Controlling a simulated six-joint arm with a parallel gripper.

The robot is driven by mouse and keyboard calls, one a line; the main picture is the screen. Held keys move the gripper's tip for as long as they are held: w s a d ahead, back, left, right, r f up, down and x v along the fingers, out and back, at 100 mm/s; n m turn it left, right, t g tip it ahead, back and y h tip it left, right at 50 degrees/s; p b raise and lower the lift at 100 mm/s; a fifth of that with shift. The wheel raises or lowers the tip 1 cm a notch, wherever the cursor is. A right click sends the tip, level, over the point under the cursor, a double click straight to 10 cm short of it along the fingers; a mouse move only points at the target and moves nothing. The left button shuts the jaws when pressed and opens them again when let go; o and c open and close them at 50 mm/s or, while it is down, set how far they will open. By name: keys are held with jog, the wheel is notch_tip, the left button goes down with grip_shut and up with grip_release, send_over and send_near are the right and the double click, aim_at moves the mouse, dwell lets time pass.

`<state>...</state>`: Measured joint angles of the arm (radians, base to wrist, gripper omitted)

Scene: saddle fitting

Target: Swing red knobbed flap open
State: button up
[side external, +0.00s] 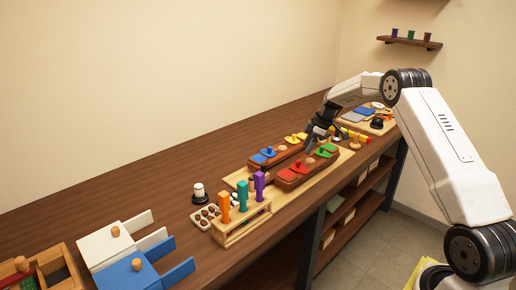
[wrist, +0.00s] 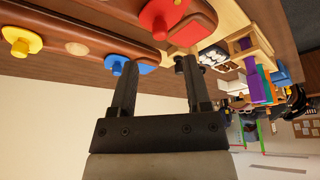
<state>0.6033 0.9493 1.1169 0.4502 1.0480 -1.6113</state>
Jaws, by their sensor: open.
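The red knobbed flap (side external: 296,170) sits on the left part of the front brown block (side external: 288,183). It looks flat on the block, though it is small in this view. In the wrist view the red flap (wrist: 160,14) is at the top edge and partly cut off, with a red patch beside it. My gripper (side external: 309,147) is above the blocks, between the front and back ones. In the wrist view my gripper (wrist: 158,64) has its two fingers apart with nothing between them. The red flap lies beyond the fingertips, apart from them.
The back block carries a blue knobbed flap (side external: 264,155) and a yellow one (side external: 296,139). A green knobbed flap (side external: 325,151) is right of the red one. A wooden rack (side external: 240,228) with coloured posts stands left of the blocks. The bench behind is clear.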

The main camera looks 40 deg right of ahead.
aim_at(299, 161)
jog(key=shift+x, duration=3.45)
grip_shut()
